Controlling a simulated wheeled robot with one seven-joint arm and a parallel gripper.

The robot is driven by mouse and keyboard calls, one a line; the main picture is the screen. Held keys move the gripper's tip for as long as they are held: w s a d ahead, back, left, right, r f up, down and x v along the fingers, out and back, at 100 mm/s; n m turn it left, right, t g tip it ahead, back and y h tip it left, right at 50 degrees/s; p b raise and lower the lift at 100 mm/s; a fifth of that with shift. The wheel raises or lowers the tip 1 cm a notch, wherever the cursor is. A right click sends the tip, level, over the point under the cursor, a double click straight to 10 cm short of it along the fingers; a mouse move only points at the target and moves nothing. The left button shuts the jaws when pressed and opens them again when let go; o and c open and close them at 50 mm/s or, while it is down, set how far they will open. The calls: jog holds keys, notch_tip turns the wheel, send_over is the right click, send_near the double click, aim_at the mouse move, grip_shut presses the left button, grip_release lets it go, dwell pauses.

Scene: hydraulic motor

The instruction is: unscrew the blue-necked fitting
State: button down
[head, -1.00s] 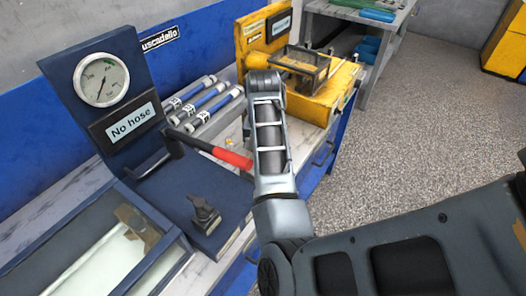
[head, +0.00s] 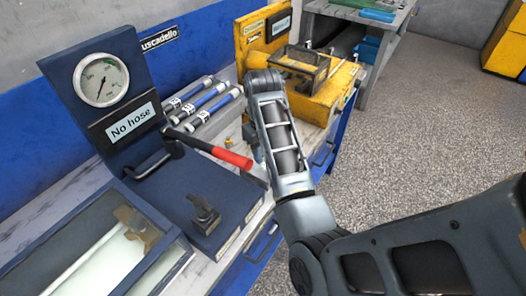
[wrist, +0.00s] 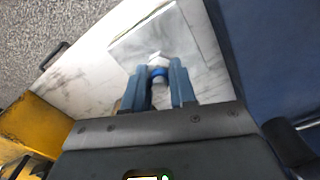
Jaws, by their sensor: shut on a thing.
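The blue-necked fitting (wrist: 158,71) shows in the wrist view as a pale, angular head with a bright blue ring. It sits between the tips of my gripper (wrist: 159,76), whose two blue fingers are shut on it from both sides. A square, pale grey plate or block (wrist: 193,30) lies behind and beneath the fitting. I cannot tell whether the fitting is still seated in something, as its lower part is hidden. In the head view my arm hides the fitting and most of my gripper.
A yellow unit (head: 325,100) stands beyond. Floor at right is clear.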

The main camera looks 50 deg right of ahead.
jog(key=n, duration=0.3)
jog(key=shift+n, duration=0.6)
jog(key=c, duration=1)
grip_release()
jog(key=m, duration=0.3)
jog(key=shift+m, duration=0.4)
jog(key=m, duration=0.3)
jog(key=shift+m, duration=0.3)
jog(key=m, duration=0.3)
